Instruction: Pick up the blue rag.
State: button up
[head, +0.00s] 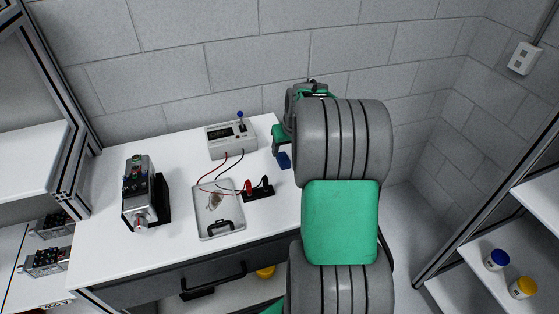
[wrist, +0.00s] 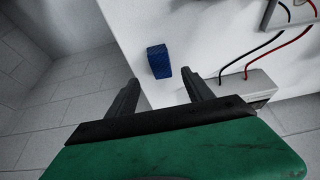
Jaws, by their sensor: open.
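The blue rag (head: 284,160) lies on the white table near its right edge in the head view, partly hidden by my arm. In the wrist view the rag (wrist: 159,61) is a small dark blue folded block on the table, close to the table's edge. My gripper (wrist: 160,83) is open and empty. Its two dark fingers are apart, and the rag shows beyond the fingertips, between their lines. The fingers do not appear to touch it. In the head view my arm hides the fingertips.
A meter box (head: 231,138) with red and black leads stands at the back of the table (head: 180,150). The leads reach a black terminal block (head: 259,192) near the rag. A clipboard-like tray (head: 219,222) and a servo motor (head: 146,195) are farther left.

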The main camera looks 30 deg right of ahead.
aim_at(284, 158)
jog(key=p+x, duration=0.2)
jog(key=x, duration=0.3)
jog(key=shift+a+f, duration=0.1)
jog(key=shift+f, duration=0.3)
jog(key=shift+s, duration=0.1)
grip_shut()
